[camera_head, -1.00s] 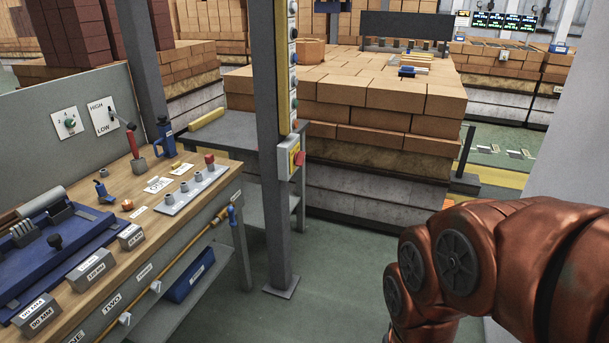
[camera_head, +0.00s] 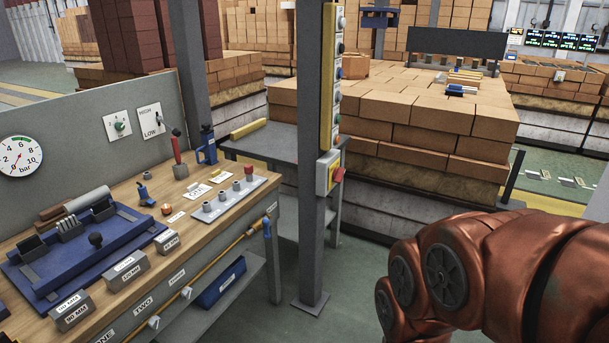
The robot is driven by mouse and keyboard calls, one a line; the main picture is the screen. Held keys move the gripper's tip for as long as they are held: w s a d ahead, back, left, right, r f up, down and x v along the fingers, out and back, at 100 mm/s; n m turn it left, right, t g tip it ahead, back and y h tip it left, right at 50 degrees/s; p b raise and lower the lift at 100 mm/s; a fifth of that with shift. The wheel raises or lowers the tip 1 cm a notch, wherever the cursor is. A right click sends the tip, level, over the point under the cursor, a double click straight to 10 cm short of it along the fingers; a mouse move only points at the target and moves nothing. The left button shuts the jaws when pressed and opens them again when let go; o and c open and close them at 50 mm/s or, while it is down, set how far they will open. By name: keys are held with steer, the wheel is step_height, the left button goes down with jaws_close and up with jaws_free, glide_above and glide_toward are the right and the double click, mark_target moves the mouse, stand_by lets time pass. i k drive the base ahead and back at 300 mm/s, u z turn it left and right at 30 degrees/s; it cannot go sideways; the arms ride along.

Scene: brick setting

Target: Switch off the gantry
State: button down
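No switch in view carries a readable gantry label. A yellow panel (camera_head: 328,75) with several buttons and lamps is fixed upright on a grey post (camera_head: 309,190). Below it on the same post is a yellow-grey box (camera_head: 328,173) with a red rotary handle or knob (camera_head: 338,174). On the grey backboard left are a plate with a green knob (camera_head: 118,126) and a HIGH/LOW lever plate (camera_head: 150,120). My copper-coloured arm fills the lower right. My gripper is outside the picture.
A wooden workbench (camera_head: 130,189) with a blue fixture, labelled blocks and a row of pegs stands at left. A pressure gauge (camera_head: 20,157) is on the backboard. A brick stack (camera_head: 420,110) stands behind the post. Green floor (camera_head: 362,265) is clear between post and my arm.

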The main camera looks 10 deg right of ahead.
mark_target(337, 173)
steer(key=u, duration=0.4)
steer(key=i, duration=1.35)
steer(key=z, duration=0.35)
